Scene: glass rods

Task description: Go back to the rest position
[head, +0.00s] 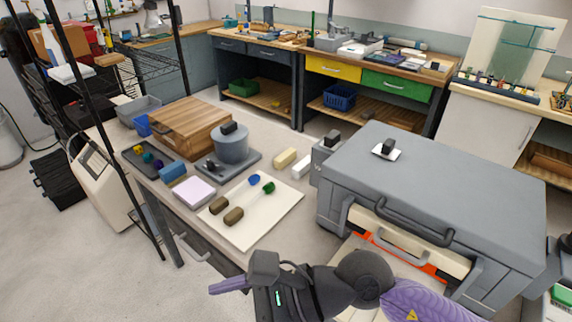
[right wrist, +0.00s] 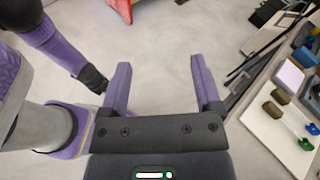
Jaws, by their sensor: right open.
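My right gripper (head: 226,285) is at the bottom of the head view, in front of the workbench's near edge. Its two purple fingers are spread in the right wrist view (right wrist: 159,68), with only bare floor between them. The glass rods lie on a white board (head: 270,222); one end is blue (head: 254,180) and one is green (head: 268,187). Two brown blocks (head: 233,217) lie on the same board. The clear parts of the rods are hard to see. My left gripper cannot be made out in either view.
A large grey machine (head: 450,180) stands right of the board. A grey pot (head: 232,143), a wooden box (head: 188,130) and a lilac block (head: 195,192) are on the bench. A black rack (head: 150,68) stands at left. Open floor lies below the bench.

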